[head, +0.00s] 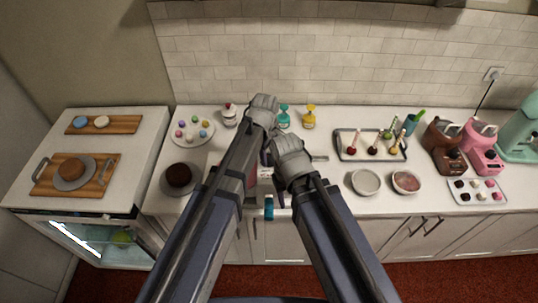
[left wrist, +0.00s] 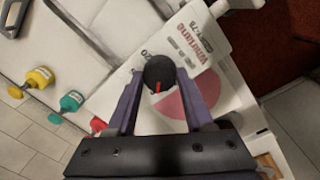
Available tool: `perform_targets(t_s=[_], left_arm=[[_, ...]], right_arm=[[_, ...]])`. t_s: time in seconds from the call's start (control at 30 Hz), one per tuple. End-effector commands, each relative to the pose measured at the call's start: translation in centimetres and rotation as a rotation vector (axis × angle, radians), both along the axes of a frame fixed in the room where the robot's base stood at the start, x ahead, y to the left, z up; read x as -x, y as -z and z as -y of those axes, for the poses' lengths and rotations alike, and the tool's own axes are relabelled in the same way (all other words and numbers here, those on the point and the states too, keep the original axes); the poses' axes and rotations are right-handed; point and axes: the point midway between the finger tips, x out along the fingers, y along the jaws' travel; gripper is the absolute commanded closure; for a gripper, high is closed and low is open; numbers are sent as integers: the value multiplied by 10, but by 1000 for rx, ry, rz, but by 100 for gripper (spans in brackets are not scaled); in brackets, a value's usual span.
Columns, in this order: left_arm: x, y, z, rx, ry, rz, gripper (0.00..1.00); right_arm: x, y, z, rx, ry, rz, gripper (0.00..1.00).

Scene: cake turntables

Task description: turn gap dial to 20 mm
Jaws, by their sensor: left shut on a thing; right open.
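The gap dial (left wrist: 160,73) is a round black knob with a red pointer mark, on the white machine face (left wrist: 205,75) in the left wrist view. My left gripper (left wrist: 162,90) has its two purple fingers on either side of the dial and is shut on it.
Yellow (head: 309,117) and teal (head: 284,116) bottles stand just behind the grippers. A plate of coloured balls (head: 193,144) and a dark cake (head: 179,175) are left. A tray (head: 343,146) and two bowls (head: 366,181) are right.

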Motion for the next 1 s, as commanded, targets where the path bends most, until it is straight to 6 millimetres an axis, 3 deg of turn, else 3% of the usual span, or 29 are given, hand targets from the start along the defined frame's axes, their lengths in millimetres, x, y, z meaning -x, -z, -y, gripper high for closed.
perform_targets(t_s=[1.0], left_arm=[[-2, 0, -1, 0, 967, 0, 100]], right_arm=[[0, 0, 0, 0, 0, 0, 50]])
